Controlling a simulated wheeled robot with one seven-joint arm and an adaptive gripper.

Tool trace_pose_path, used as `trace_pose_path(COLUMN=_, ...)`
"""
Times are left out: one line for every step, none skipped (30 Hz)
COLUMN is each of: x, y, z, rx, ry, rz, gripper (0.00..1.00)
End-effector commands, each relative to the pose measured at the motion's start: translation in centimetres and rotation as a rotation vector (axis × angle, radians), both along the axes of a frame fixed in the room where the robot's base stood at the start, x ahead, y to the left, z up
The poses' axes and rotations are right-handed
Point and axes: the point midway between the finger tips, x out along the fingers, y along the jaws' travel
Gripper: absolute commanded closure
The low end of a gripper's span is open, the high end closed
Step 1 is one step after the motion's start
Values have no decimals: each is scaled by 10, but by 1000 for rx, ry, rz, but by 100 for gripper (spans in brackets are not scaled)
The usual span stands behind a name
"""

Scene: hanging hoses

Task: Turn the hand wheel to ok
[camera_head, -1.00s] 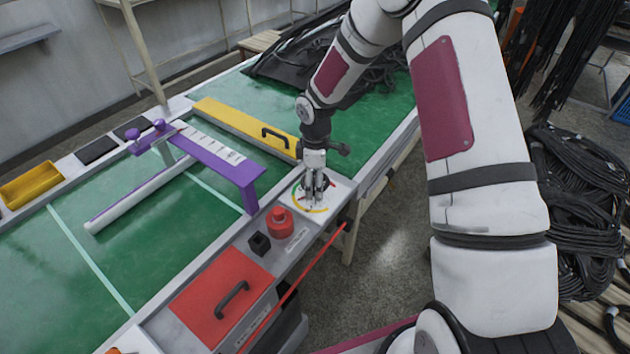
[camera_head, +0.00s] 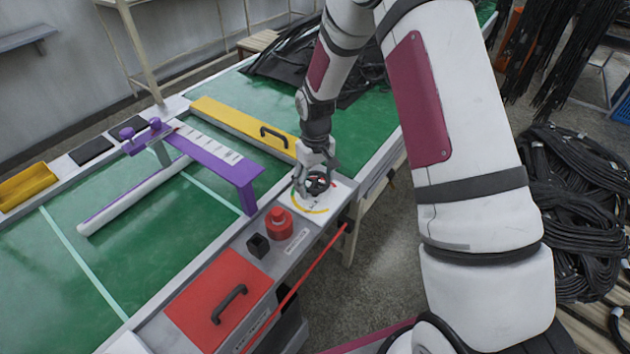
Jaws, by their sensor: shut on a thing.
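The hand wheel (camera_head: 318,183) is small and dark. It sits on a white dial plate (camera_head: 325,207) at the table's right edge, near the middle of the head view. A yellow arc shows on the front of the dial, with a bit of red by the wheel. Any "ok" lettering is too small to read. My gripper (camera_head: 316,188) comes down from above with a finger on either side of the wheel, shut on it. The fingers and wrist hide part of the wheel and the back of the dial.
A red button (camera_head: 279,223) and a small black block (camera_head: 258,245) stand just in front of the dial. A red lid with a black handle (camera_head: 222,298) lies nearer. A purple bracket (camera_head: 215,160) and yellow bar (camera_head: 235,124) stand left on the green table.

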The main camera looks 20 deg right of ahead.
Motion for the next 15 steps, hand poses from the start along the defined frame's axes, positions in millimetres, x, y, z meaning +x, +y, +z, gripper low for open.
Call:
trace_pose_path(x=0, y=0, z=-1, rx=0, ry=1, rz=-28, gripper=62)
trace_pose_path(x=0, y=0, z=-1, rx=0, ry=1, rz=-46, gripper=62)
trace_pose_path(x=0, y=0, z=-1, rx=0, ry=1, rz=-67, gripper=62)
trace_pose_path(x=0, y=0, z=-1, rx=0, ry=1, rz=-83, gripper=62)
trace_pose_path(x=0, y=0, z=-1, rx=0, ry=1, rz=-98, gripper=62)
trace_pose_path(x=0, y=0, z=-1, rx=0, ry=1, rz=-113, gripper=62)
trace_pose_path(x=0, y=0, z=-1, rx=0, ry=1, rz=-124, gripper=62)
trace_pose_path(x=0, y=0, z=-1, rx=0, ry=1, rz=-135, gripper=62)
trace_pose_path(x=0, y=0, z=-1, rx=0, ry=1, rz=-148, gripper=62)
trace_pose_path(x=0, y=0, z=-1, rx=0, ry=1, rz=-156, gripper=62)
trace_pose_path(x=0, y=0, z=-1, rx=0, ry=1, rz=-163, gripper=62)
trace_pose_path(x=0, y=0, z=-1, rx=0, ry=1, rz=-171, gripper=62)
trace_pose_path(x=0, y=0, z=-1, rx=0, ry=1, rz=-176, gripper=62)
trace_pose_path(x=0, y=0, z=-1, rx=0, ry=1, rz=-180, gripper=62)
trace_pose_path(x=-1, y=0, z=-1, rx=0, ry=1, rz=-184, gripper=62)
